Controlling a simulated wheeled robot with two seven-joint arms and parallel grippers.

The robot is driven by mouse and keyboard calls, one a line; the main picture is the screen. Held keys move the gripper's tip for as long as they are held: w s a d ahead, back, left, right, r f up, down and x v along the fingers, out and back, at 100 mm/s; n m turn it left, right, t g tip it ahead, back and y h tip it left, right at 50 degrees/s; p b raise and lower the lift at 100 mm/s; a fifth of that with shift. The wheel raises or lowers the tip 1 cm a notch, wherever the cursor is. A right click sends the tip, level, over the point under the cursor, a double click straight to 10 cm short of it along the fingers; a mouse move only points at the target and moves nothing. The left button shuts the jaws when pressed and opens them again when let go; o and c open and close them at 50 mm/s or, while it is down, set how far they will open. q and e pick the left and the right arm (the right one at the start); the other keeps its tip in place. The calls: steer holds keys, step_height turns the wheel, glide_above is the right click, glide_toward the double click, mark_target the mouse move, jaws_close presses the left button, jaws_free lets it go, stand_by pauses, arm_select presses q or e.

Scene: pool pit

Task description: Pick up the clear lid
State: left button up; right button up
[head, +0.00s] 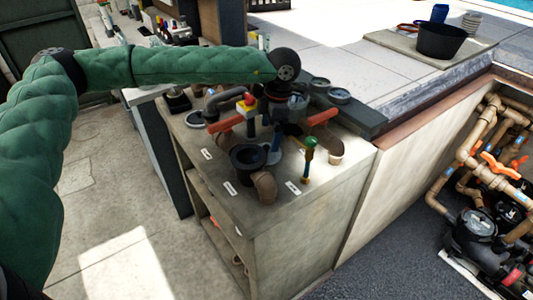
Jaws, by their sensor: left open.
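My left arm in its green sleeve reaches in from the left, and my left gripper (264,138) points down over the crowded cabinet top (345,170). It is open, with nothing seen held between its fingers. A pale, see-through round piece (298,101) shows just right of and behind the gripper; it looks like the clear lid, but it is small and partly covered, so I cannot be sure. Two round, pale-faced pieces with dark rims (340,96) lie behind it to the right. My right gripper is not in view.
Around the gripper stand a black open cup (248,158), brown pipe elbows (264,187), orange handles (323,116), a red-and-yellow part (245,103) and a green-topped tool (309,150). A pipe pit (490,160) lies at right.

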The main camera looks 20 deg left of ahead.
mark_target(267, 146)
arm_select(q)
steer(key=shift+s+a+f+p, duration=0.15)
steer(key=shift+f+p, duration=0.15)
steer(key=shift+f, duration=0.25)
steer(key=shift+s+f+p, duration=0.25)
steer(key=shift+f+p, duration=0.45)
steer(key=shift+f, duration=0.25)
steer(key=shift+a+f, duration=0.15)
steer(key=shift+f, duration=1.2)
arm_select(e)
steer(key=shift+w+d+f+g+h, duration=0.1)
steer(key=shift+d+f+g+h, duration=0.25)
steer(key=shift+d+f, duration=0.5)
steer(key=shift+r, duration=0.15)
arm_select(q)
steer(key=c, duration=0.9)
steer(key=shift+r, duration=0.1)
